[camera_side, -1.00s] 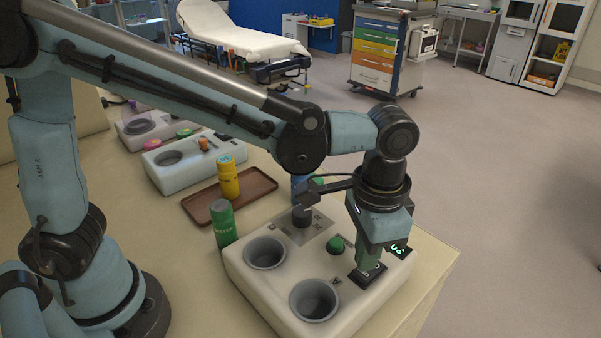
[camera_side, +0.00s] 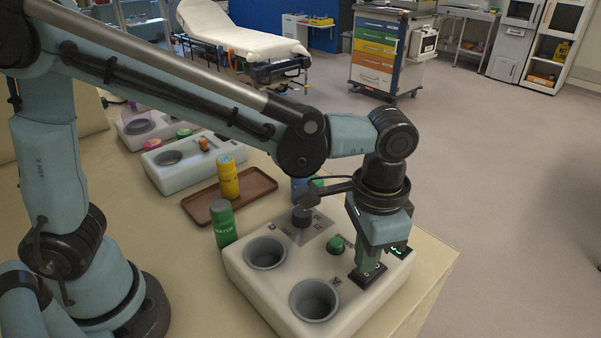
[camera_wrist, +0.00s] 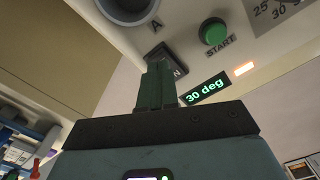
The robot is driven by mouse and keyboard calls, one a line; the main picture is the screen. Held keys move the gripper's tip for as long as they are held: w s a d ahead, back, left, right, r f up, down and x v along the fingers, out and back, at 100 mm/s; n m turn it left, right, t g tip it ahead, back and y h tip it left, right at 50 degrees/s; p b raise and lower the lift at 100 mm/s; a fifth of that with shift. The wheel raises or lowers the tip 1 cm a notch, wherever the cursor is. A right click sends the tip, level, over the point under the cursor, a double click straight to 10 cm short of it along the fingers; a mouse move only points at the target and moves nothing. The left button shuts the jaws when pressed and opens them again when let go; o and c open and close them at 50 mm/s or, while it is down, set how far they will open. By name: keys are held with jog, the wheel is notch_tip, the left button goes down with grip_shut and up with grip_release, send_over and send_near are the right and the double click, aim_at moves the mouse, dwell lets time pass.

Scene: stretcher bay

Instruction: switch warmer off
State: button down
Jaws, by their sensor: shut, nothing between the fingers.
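The warmer (camera_side: 250,290) is a white box on the table with two round wells, a dark knob (camera_side: 301,215) and a green START button (camera_side: 336,244). Its black rocker switch (camera_side: 354,279) is near the front right edge and also shows in the wrist view (camera_wrist: 166,58). The display in the wrist view (camera_wrist: 206,89) is lit and reads "30 deg", with an orange-white light beside it. My gripper (camera_side: 368,268) is shut and empty, pointing down with its green fingertips at the switch. The fingers cover part of the switch; I cannot tell whether they press it.
A green bottle (camera_side: 223,222) stands left of the warmer. A yellow bottle (camera_side: 228,178) stands on a brown tray (camera_side: 262,184) behind it. A blue bottle (camera_side: 299,187) is behind the warmer, partly hidden by my wrist. Another white device (camera_side: 180,178) sits farther back.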

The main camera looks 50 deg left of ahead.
jog(key=shift+f, duration=0.75)
dwell(0.4)
jog(key=shift+r, duration=3.55)
jog(key=shift+a, duration=0.35)
jog(key=s+a+f+n+t, duration=0.1)
jog(key=a+n+t, duration=0.2)
jog(key=a, duration=0.8)
jog(key=s+a+f+n+t, duration=0.1)
jog(key=s+a+n+t, duration=0.1)
jog(key=a, duration=0.8)
jog(key=shift+a+n+t, duration=0.4)
jog(key=shift+n+t, duration=0.1)
jog(key=shift+t, duration=0.6)
